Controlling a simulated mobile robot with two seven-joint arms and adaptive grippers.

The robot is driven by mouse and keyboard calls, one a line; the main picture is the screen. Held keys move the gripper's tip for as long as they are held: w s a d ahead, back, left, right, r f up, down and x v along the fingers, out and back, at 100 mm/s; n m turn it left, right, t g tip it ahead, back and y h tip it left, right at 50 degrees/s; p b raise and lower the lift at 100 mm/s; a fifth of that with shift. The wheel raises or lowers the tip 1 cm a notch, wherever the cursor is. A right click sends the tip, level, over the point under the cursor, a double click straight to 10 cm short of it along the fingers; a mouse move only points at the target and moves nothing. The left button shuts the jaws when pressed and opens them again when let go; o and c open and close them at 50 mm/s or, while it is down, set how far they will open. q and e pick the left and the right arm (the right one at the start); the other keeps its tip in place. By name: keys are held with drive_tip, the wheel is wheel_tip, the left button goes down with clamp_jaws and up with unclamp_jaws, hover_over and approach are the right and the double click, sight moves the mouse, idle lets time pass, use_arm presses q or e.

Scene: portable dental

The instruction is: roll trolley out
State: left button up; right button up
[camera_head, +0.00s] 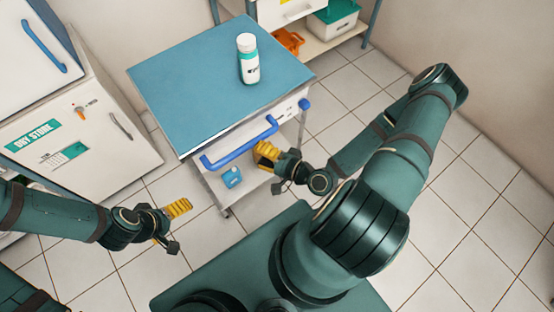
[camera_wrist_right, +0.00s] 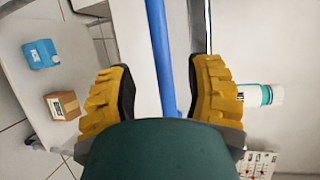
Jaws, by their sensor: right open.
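The trolley has a blue top (camera_head: 190,85), a white front drawer and a lower shelf. A blue bar handle (camera_head: 240,147) runs across its front. In the right wrist view the handle (camera_wrist_right: 160,50) lies between the two yellow finger pads of my right gripper (camera_wrist_right: 160,88), with gaps on both sides. In the head view my right gripper (camera_head: 268,160) is open at the right part of the handle. My left gripper (camera_head: 172,222) is left of the trolley, over the floor, empty, its fingers apart.
A white bottle with a teal band (camera_head: 248,60) stands on the trolley top. A small blue box (camera_head: 232,176) sits on the lower shelf; a brown box (camera_wrist_right: 63,105) is beside it in the wrist view. A white cabinet (camera_head: 90,125) stands left. Tiled floor is free at right.

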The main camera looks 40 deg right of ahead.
drive_tip(key=v, duration=0.6)
drive_tip(key=shift+s, duration=0.2)
drive_tip(key=w+a+f+n+g, duration=0.3)
drive_tip(key=a+f+n+g, duration=0.25)
drive_tip(key=n+g, duration=0.2)
drive_tip(key=a+r+n+g+h, duration=0.2)
drive_tip(key=a+r+n+g, duration=0.1)
drive_tip(key=a, duration=0.4)
drive_tip(key=shift+w+r+n+g+h, duration=0.25)
drive_tip(key=shift+n+g+h, duration=0.15)
drive_tip(key=shift+n+g, duration=0.6)
drive_tip(key=shift+m, duration=0.25)
idle(0.7)
